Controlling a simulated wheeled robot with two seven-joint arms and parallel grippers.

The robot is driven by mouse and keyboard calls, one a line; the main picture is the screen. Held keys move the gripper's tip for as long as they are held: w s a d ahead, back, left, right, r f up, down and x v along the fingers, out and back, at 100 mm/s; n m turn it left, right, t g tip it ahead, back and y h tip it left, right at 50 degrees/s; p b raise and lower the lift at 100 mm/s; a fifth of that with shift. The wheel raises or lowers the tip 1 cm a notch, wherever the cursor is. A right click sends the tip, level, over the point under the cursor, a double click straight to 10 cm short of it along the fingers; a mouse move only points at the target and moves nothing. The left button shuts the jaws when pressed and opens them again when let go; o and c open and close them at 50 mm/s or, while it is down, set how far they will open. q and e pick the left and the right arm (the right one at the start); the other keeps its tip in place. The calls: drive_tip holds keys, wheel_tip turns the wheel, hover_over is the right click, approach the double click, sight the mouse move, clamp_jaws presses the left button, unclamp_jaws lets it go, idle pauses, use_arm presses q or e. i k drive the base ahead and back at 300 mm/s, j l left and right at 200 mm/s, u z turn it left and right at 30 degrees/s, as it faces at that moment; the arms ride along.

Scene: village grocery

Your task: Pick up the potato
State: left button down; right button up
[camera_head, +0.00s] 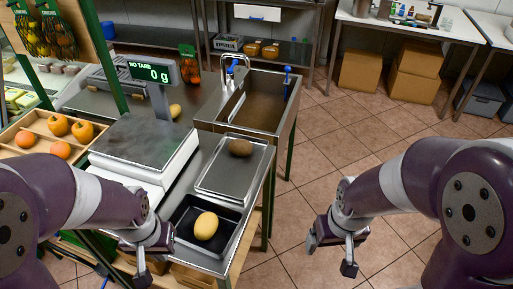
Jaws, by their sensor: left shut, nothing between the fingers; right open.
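A brown, potato-like item (241,147) lies on a flat metal tray (215,183) on the steel counter. A yellow, smooth oval item (206,226) lies in a black tray (179,216) nearer to me; I cannot tell for sure which of the two is the potato. My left gripper (143,273) is shut and empty, to the left of the black tray and apart from the yellow item. My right gripper (332,256) is open and empty over the floor, to the right of the counter.
A scale (146,140) reading 0 g stands left of the metal tray. A sink (262,100) with a tap is behind it. A wooden crate (22,128) with orange fruit is at left. Cardboard boxes (360,70) stand at the back. The tiled floor at right is clear.

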sight(242, 146)
drive_tip(key=l, duration=1)
drive_tip(key=i+l, duration=0.1)
drive_tip(key=i, duration=1.3)
